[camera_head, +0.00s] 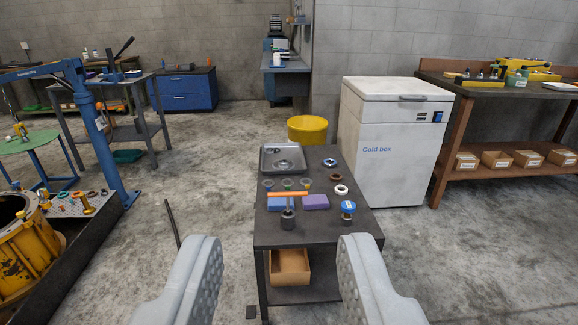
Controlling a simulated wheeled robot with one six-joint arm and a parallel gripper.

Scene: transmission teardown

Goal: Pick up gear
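My gripper (281,245) is open and empty, with one grey padded finger at each side of the lower picture. The dark work table (318,228) stands beyond it, framed between the fingers. A metal tray (264,158) at its far left holds a round metal part (284,164) that may be a gear. A dark ring (330,162), a brown ring (332,177) and a white ring (341,190) lie along the table's right side. I cannot tell for certain which part is the gear.
Purple blocks (315,202), a hammer-like tool with an orange handle (288,194) and a blue-topped jar (348,208) are on the table. A yellow bucket (307,130) and a cold box (390,145) stand behind. A blue hoist (95,130) is left. Floor between is mostly clear.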

